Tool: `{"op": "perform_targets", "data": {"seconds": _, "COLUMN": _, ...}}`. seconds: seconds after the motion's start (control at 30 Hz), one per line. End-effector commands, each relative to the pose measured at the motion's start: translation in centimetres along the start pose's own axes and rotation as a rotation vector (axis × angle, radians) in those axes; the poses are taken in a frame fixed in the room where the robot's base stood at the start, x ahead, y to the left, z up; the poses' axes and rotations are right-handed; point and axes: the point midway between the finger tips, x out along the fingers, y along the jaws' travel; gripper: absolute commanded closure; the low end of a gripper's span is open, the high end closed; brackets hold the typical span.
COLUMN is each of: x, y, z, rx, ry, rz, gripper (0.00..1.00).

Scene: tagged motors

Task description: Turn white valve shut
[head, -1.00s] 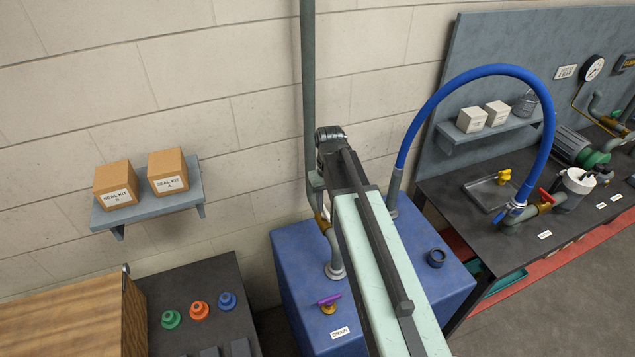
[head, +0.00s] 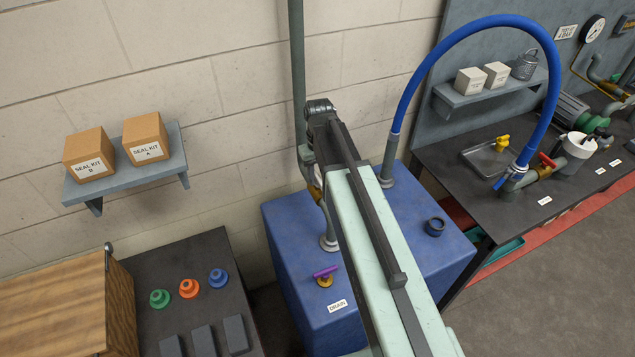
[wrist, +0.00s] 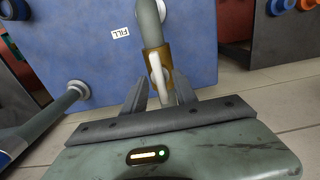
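The white valve handle (wrist: 160,76) is a narrow white lever on a brass valve body (wrist: 152,62), set in a grey pipe above the blue tank's label "FILL". My gripper (wrist: 159,84) is open in the wrist view, one finger on each side of the lever. I cannot tell whether either finger touches it. In the head view part of the brass body (head: 315,192) shows on the pipe just left of my arm.
The blue tank (head: 290,235) carries a purple drain valve (head: 325,274) and a dark ring (head: 435,227). A shelf with boxes (head: 90,157) hangs at left.

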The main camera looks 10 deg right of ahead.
Motion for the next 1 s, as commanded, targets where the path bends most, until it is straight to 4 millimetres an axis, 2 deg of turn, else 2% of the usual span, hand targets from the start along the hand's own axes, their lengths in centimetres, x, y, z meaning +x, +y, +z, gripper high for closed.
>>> {"op": "perform_targets", "data": {"seconds": 0.17, "x": -0.16, "y": -0.04, "z": 0.0, "rx": -0.001, "ry": 0.0, "rz": 0.0, "gripper": 0.66}}
{"op": "perform_targets", "data": {"seconds": 0.2, "x": -0.17, "y": -0.05, "z": -0.01, "rx": -0.001, "ry": 0.0, "rz": 0.0, "gripper": 0.77}}
{"op": "perform_targets", "data": {"seconds": 0.3, "x": -0.17, "y": -0.06, "z": -0.01, "rx": -0.001, "ry": 0.0, "rz": 0.0, "gripper": 1.0}}
{"op": "perform_targets", "data": {"seconds": 0.67, "x": -0.16, "y": -0.1, "z": -0.02, "rx": -0.028, "ry": 0.0, "rz": 0.0, "gripper": 1.0}}
{"op": "perform_targets", "data": {"seconds": 1.0, "x": -0.16, "y": -0.14, "z": -0.03, "rx": -0.236, "ry": 0.0, "rz": 0.0, "gripper": 1.0}}
